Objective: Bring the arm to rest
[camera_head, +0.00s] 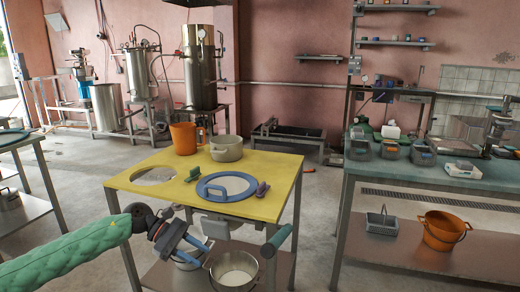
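My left arm (65,254), in a green padded sleeve, comes in from the lower left of the head view. Its dark wrist ends in my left gripper (188,243), in front of the near edge of the yellow-topped table (140,198). The gripper's fingers are small and partly overlap things behind them, so I cannot tell whether they are open or shut. I see nothing clearly held. My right gripper is not in view. A teal cylinder (277,240) shows by the table's front right; I cannot tell what it belongs to.
On the yellow table stand an orange jug (184,138), a beige pot (226,149) and a blue ring (226,187). A metal pot (234,272) sits on the shelf below. A workbench (440,178) with bins is at right. Floor shows between the tables.

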